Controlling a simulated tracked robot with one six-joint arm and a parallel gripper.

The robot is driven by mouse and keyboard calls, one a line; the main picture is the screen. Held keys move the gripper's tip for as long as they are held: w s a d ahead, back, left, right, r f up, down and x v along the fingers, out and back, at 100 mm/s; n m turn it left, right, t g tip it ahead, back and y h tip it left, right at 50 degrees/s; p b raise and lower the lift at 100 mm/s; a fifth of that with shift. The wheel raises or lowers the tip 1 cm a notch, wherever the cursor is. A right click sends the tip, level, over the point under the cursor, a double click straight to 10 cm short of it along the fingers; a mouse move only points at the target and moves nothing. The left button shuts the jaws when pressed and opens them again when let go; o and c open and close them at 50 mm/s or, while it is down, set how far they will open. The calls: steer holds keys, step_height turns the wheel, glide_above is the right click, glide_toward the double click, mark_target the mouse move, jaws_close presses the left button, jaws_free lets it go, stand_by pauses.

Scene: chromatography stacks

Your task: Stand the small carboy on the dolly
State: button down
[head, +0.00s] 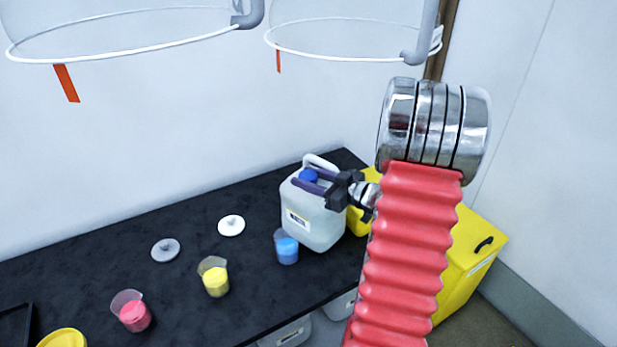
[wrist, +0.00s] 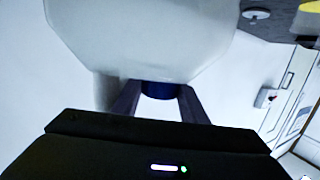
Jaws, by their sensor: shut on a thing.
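The small carboy (head: 313,215) is a whitish jug with a blue cap, a top handle and a front label. It appears upright at the right part of the black bench; I cannot tell whether its base touches the bench. My gripper (head: 304,177) reaches in from the right, its two dark fingers around the neck just at the blue cap. In the wrist view the pale carboy body (wrist: 140,40) fills the top, and the blue cap (wrist: 160,90) sits between the fingers of my gripper (wrist: 157,101). I cannot make out the dolly in either view.
A blue beaker (head: 287,248) stands close in front of the carboy. Yellow (head: 215,280) and red (head: 134,314) beakers and two lids (head: 231,225) are to the left on the bench (head: 190,210). A yellow cabinet (head: 465,265) is at the right. Other jugs (head: 288,334) show below the bench edge.

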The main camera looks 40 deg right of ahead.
steer(key=c, duration=1.1)
jaws_free()
steer(key=shift+s+d, duration=0.1)
steer(key=v, duration=1.2)
